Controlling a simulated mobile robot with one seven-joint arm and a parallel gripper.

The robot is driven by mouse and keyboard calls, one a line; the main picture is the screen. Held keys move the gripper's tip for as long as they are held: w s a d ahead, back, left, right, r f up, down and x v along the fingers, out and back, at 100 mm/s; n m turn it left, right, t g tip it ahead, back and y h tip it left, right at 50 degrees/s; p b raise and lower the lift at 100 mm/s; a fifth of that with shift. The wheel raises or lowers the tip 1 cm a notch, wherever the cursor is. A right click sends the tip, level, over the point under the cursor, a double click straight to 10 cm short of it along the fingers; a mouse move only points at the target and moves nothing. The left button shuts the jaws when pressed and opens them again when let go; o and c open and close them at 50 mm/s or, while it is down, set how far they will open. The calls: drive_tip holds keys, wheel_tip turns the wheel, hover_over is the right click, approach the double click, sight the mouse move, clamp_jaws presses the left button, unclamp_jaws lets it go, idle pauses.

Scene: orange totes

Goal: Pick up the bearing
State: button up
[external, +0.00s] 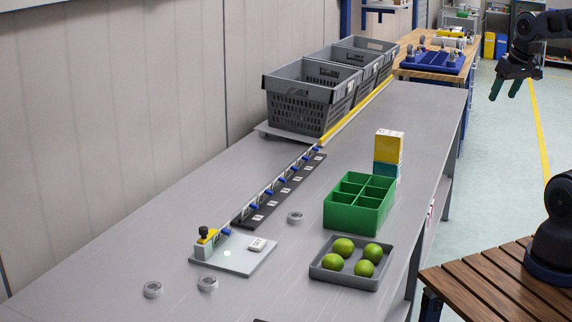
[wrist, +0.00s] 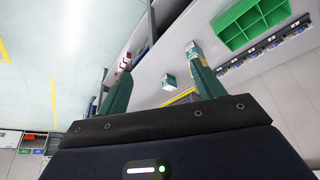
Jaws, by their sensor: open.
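Several grey ring-shaped bearings lie on the grey bench in the external view. One bearing (external: 295,217) lies between the black strip and the green divided box. Another bearing (external: 207,284) lies by the front edge of the grey plate, and a third bearing (external: 153,289) is farther left. My gripper (external: 504,90) is at the upper right, high and well apart from the bearings, off the bench's right side. Its green fingers are spread and empty. In the wrist view my gripper (wrist: 158,72) is also open, with no bearing visible between the fingers.
The green divided box (external: 343,218) stands on the bench (external: 150,225), behind a grey tray (external: 325,275) of green fruit. A yellow and teal box stack (external: 388,148) stands behind it. Grey crates (external: 300,107) line the back. The front left bench is mostly clear.

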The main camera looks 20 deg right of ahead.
drive_tip(key=w+a+r+n+y, duration=0.1)
drive_tip(key=w+a+r+n, duration=0.1)
drive_tip(key=w+a, duration=0.65)
drive_tip(key=w+a+r+n, duration=0.2)
drive_tip(key=w+a, duration=0.6)
drive_tip(key=a, duration=0.2)
drive_tip(key=w+a+f+n+g+y, duration=0.1)
drive_tip(key=w+a+f+n, duration=0.15)
drive_tip(key=a, duration=1.05)
drive_tip(key=w+a+f+n, duration=0.15)
drive_tip(key=w+a, duration=0.25)
drive_tip(key=a, duration=0.8)
drive_tip(key=n+g+y, duration=0.2)
drive_tip(key=n, duration=0.3)
hover_over(153, 286)
drive_tip(key=s+d, duration=0.1)
drive_tip(key=d, duration=0.2)
wheel_tip(153, 286, down, 31)
drive_tip(key=shift+f, duration=0.1)
drive_tip(key=shift+a+x, duration=0.1)
drive_tip(key=shift+x, duration=1.2)
drive_tip(key=shift+a+x, duration=0.15)
drive_tip(key=shift+x, duration=1.15)
